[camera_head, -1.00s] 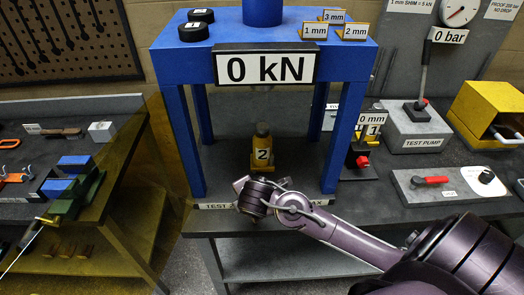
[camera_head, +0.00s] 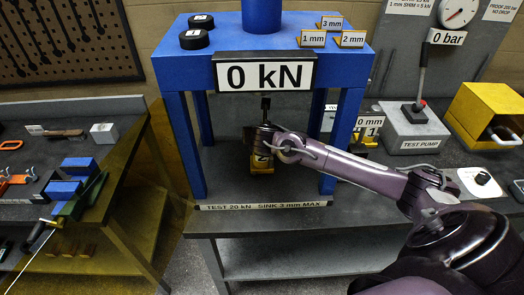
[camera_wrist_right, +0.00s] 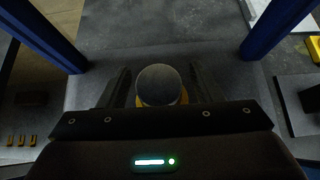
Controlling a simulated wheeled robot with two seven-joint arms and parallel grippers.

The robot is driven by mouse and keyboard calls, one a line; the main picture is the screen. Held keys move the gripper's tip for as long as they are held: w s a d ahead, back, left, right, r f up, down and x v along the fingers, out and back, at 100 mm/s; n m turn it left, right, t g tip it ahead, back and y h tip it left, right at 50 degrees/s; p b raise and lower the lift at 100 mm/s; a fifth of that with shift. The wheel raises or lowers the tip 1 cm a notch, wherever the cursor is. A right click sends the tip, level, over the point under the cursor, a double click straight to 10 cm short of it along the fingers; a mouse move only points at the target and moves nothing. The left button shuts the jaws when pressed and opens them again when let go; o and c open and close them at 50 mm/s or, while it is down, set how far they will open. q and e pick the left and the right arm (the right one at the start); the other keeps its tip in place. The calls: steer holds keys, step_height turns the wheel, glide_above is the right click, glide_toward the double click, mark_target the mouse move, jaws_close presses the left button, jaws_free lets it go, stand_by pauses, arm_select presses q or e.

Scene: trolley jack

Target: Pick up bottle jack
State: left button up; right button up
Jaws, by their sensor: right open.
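The yellow bottle jack (camera_head: 262,164) labelled 2 stands upright on the bed of the blue press, under the "0 kN" sign. My right gripper (camera_head: 261,142) reaches in from the right and covers its upper part in the head view. In the right wrist view the jack's round grey top (camera_wrist_right: 160,84) lies between the two dark fingers of my right gripper (camera_wrist_right: 160,92), which are apart on either side of it. A bit of yellow body shows below the top. Whether the fingers touch it cannot be told. My left gripper is not in view.
The blue press posts (camera_head: 186,145) stand on both sides of the jack, with the crossbeam (camera_head: 190,65) above. A test pump (camera_head: 415,130) and a yellow box (camera_head: 488,105) stand at right. Tools lie on the left bench.

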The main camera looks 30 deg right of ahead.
steer(key=shift+w+d+f, duration=0.2)
steer(key=shift+w+f, duration=0.15)
jaws_close()
steer(key=shift+f, duration=0.1)
stand_by(1.1)
steer(key=shift+w+r, duration=0.1)
steer(key=shift+r, duration=0.25)
